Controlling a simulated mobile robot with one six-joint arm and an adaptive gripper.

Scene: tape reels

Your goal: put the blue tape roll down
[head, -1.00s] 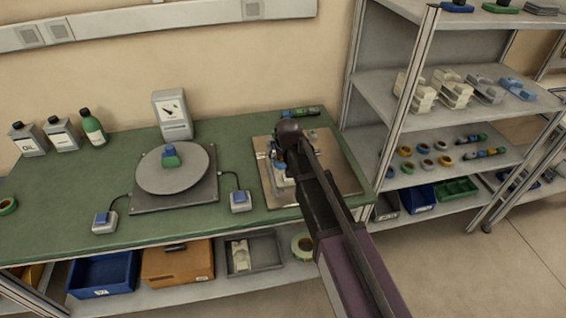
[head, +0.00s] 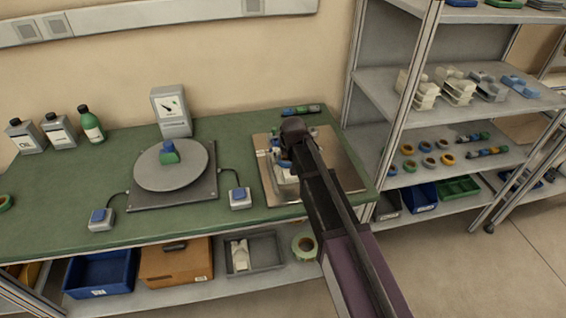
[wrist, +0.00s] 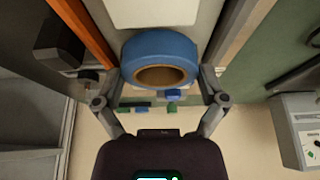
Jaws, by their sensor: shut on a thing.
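The blue tape roll (wrist: 160,58) is held between the fingers of my gripper (wrist: 161,78) in the wrist view. Its brown cardboard core faces the camera. A white object (wrist: 150,12) lies just beyond the roll, and I cannot tell whether they touch. In the head view my gripper (head: 284,158) is over the metal plate (head: 335,165) at the right end of the green bench. My arm hides most of the roll there; only small blue and white parts show beside it.
A round turntable (head: 150,178) with a green and blue block stands left of the plate. A grey button box (head: 239,198) sits between them. A small row of coloured reels (head: 300,109) lies behind the plate. A shelf rack (head: 404,110) stands close on the right.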

